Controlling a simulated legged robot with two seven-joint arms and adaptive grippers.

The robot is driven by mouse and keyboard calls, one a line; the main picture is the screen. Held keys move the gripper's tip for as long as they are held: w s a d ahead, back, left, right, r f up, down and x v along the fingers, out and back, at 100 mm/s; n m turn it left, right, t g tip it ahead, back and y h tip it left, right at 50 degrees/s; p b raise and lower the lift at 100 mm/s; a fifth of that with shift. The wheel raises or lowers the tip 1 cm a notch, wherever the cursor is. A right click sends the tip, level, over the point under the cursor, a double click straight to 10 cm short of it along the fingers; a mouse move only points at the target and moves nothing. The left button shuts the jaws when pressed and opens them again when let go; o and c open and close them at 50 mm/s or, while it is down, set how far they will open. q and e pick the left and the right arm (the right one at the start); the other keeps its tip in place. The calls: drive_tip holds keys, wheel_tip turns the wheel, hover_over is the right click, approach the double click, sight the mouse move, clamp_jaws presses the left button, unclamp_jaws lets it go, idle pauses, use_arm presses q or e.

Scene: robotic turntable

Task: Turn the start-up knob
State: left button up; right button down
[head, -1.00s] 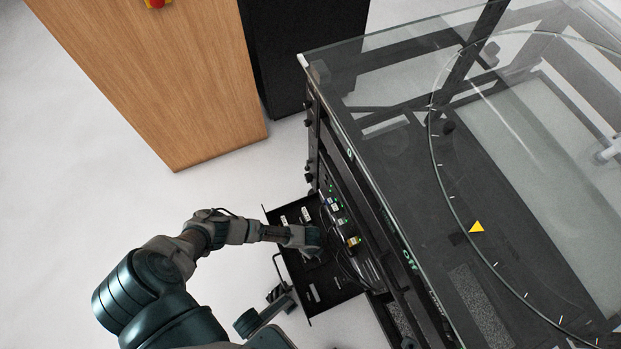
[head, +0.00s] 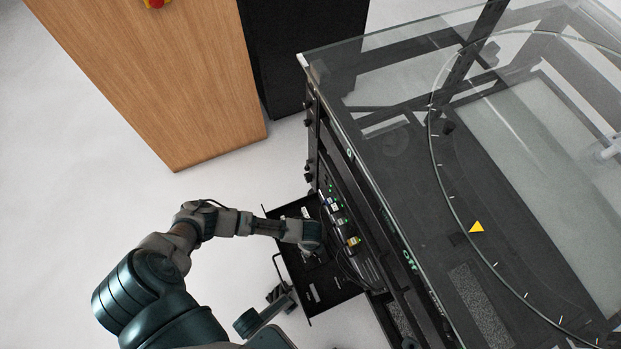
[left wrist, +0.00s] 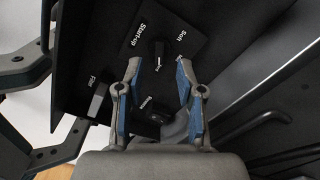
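The start-up knob (left wrist: 158,54) is a dark knob on a black panel (left wrist: 105,45) in the left wrist view, beside the white "Start-up" lettering. My left gripper (left wrist: 156,72) is open, with its blue-padded fingertips apart on either side of the knob's near end. I cannot tell whether either pad touches it. In the head view my left gripper (head: 314,238) is over the pulled-out black panel drawer (head: 335,286) at the front of the turntable cabinet. The hand and arm hide the knob there.
A glass-topped turntable frame (head: 385,150) with a yellow triangle mark fills the right. Cables and green-lit modules (head: 340,220) sit just behind the drawer. A wooden cabinet (head: 160,80) stands at the upper left.

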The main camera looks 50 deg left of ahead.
use_arm(q)
wheel_tip(320, 180, up, 6)
drive_tip(key=shift+f, duration=0.1)
idle(0.6)
